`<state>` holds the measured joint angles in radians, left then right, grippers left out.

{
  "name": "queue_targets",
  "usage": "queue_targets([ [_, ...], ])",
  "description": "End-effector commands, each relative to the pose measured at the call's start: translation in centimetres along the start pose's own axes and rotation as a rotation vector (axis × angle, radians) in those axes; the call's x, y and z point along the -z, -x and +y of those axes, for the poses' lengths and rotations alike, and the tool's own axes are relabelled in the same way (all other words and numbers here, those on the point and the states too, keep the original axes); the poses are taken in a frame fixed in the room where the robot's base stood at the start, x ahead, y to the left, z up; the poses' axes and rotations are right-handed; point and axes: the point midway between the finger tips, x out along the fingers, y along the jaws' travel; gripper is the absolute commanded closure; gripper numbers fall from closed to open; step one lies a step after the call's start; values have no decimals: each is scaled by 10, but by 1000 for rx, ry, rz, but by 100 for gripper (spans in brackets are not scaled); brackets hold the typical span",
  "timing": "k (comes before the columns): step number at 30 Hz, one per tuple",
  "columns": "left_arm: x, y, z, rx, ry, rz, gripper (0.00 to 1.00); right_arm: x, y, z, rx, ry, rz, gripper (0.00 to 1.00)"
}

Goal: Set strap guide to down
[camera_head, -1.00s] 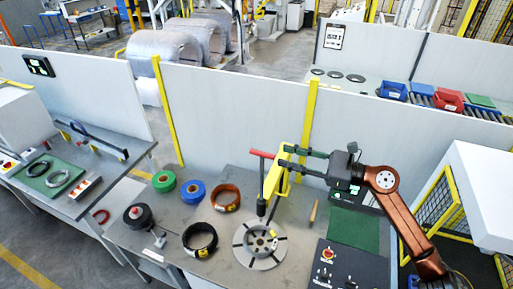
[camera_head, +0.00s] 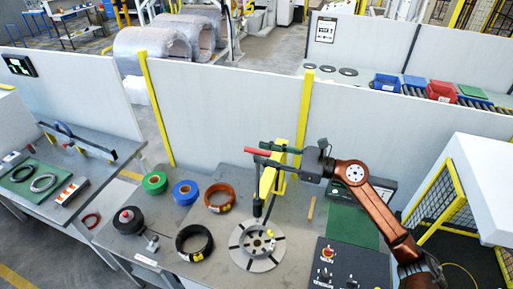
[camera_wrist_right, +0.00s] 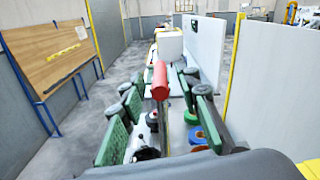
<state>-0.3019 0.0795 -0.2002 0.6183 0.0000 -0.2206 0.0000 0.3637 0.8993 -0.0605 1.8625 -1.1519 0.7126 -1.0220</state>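The strap guide seems to be the yellow arm (camera_head: 267,181) on the table, with a dark rod hanging at its front over the round slotted plate (camera_head: 236,240). A red handle (camera_head: 257,151) sticks out to the left at its top. My right gripper (camera_head: 277,148) reaches in from the right at the handle's height. In the wrist view the red handle (camera_wrist_right: 160,80) lies between the green-padded fingers (camera_wrist_right: 160,118), which are apart; I see a gap on both sides and cannot tell its depth. My left gripper is not in view.
On the table are green (camera_head: 154,182), blue (camera_head: 185,192) and orange (camera_head: 220,197) rolls, a black coil (camera_head: 194,242) and a dark strap reel (camera_head: 128,219). A control box (camera_head: 338,264) stands at the front right. A partition with a yellow post (camera_head: 305,110) stands behind.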

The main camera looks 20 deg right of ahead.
Motion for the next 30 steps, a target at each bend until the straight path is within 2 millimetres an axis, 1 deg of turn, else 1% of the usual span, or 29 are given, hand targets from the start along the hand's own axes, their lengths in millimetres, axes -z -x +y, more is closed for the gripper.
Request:
queue_targets([
  [1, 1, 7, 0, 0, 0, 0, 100, -3, -8, 0, -1, -1, -1, 70],
  [6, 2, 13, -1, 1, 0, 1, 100, -1, -25, 0, 0, -1, 0, 70],
  [10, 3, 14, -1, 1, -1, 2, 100, 0, -29, 0, 0, 0, 0, 70],
  [17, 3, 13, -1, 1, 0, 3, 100, 1, -29, 0, 0, 0, 1, 70],
  [30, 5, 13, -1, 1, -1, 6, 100, 1, -29, 0, 0, 0, 1, 100],
])
